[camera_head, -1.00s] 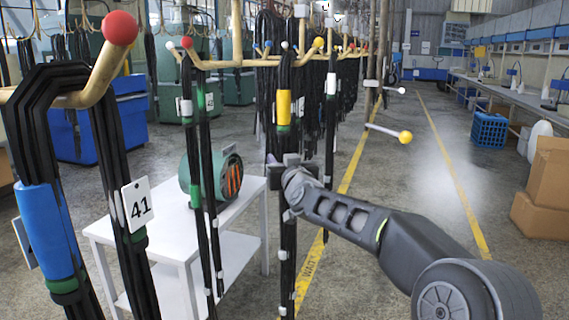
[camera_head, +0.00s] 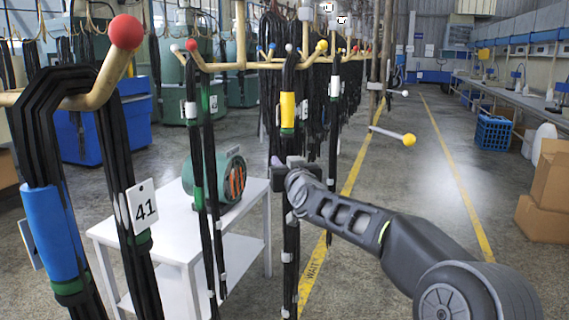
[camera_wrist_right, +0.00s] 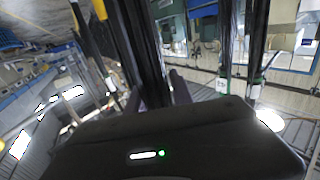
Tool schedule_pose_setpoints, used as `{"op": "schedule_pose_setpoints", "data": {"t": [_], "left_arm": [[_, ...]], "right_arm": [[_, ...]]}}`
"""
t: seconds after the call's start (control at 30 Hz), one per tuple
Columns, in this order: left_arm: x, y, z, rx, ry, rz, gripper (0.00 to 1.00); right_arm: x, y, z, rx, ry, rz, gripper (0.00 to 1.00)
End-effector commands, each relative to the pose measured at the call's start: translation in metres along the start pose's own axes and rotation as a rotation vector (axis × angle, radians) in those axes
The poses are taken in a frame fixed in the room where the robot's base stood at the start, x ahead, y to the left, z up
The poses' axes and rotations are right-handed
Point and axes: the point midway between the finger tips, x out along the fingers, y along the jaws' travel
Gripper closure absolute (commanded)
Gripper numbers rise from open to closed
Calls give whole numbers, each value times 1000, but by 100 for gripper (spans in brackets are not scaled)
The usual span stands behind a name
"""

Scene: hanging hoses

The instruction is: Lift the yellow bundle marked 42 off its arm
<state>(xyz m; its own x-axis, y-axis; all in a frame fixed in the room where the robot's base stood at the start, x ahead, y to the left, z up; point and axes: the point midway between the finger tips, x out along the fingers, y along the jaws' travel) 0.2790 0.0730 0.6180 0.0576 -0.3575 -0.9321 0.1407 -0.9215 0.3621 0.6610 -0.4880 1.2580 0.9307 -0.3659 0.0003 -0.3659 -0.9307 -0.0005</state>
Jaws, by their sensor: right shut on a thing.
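My right gripper (camera_head: 284,172) is shut on the hoses, below the yellow band. In the right wrist view, dark hoses (camera_wrist_right: 140,45) run up between the fingers (camera_wrist_right: 155,92). The top of the bundle is small, and I cannot tell whether it rests on its arm. My left gripper is not in view.
A blue-banded bundle tagged 41 (camera_head: 145,207) hangs from a red-tipped arm (camera_head: 125,32) at near left. Green-banded hoses (camera_head: 198,180) hang close left of my gripper. A white table (camera_head: 180,242) stands behind them. A lone yellow-tipped peg (camera_head: 408,139) sticks out right. The aisle is clear.

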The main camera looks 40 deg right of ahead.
Motion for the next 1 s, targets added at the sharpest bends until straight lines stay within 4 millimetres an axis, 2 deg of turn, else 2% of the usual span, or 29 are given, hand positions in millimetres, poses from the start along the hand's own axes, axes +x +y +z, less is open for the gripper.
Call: {"op": "schedule_pose_setpoints", "data": {"t": [0.9, 0.93, 1.0], "left_arm": [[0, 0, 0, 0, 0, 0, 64], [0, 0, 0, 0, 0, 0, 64], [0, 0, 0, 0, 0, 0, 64]], "right_arm": [[0, 0, 0, 0, -1, 0, 100], [0, 0, 0, 0, -1, 0, 74], [0, 0, 0, 0, -1, 0, 80]]}}
